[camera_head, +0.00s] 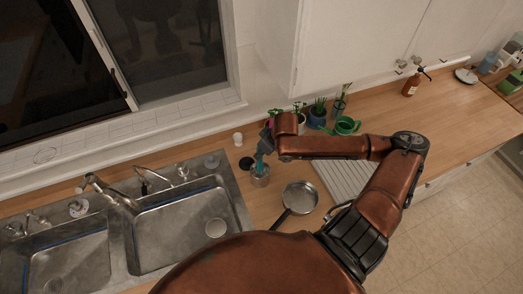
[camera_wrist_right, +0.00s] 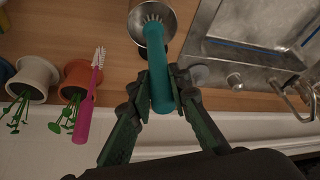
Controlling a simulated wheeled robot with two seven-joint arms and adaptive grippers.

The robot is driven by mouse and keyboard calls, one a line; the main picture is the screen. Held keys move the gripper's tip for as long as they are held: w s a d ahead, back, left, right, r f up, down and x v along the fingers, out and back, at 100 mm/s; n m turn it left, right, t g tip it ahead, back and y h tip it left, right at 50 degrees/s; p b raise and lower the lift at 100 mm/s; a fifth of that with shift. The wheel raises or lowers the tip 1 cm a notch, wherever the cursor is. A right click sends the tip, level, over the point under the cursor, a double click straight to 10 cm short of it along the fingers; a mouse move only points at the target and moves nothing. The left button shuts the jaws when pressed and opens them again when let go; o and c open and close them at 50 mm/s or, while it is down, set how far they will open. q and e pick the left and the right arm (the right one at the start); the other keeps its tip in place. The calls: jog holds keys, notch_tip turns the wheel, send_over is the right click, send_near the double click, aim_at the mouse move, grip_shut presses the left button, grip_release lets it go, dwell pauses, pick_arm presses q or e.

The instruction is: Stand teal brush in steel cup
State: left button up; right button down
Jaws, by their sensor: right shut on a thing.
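The teal brush (camera_wrist_right: 160,82) is held between the fingers of my right gripper (camera_wrist_right: 161,90), which is shut on its handle. Its white bristled head points at the mouth of the steel cup (camera_wrist_right: 135,28) in the right wrist view and overlaps the opening. In the head view, the right gripper (camera_head: 267,138) is above the steel cup (camera_head: 260,180), and the teal brush (camera_head: 259,163) shows at the cup's rim. I cannot tell how deep the head sits inside. The cup stands upright on the wooden counter beside the sink. My left gripper is not in view.
A double sink (camera_head: 180,225) lies left of the cup. A pan (camera_head: 300,197) is to its right. Potted plants (camera_head: 318,112) and a green watering can (camera_head: 346,125) stand behind. A pink brush (camera_wrist_right: 86,112) is near the pots. A small black round object (camera_head: 246,163) sits close by.

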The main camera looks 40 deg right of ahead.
jog(key=shift+f+b, duration=0.5)
jog(key=shift+f, duration=1.25)
jog(key=c, duration=1.7)
grip_release()
jog(key=shift+v, duration=6)
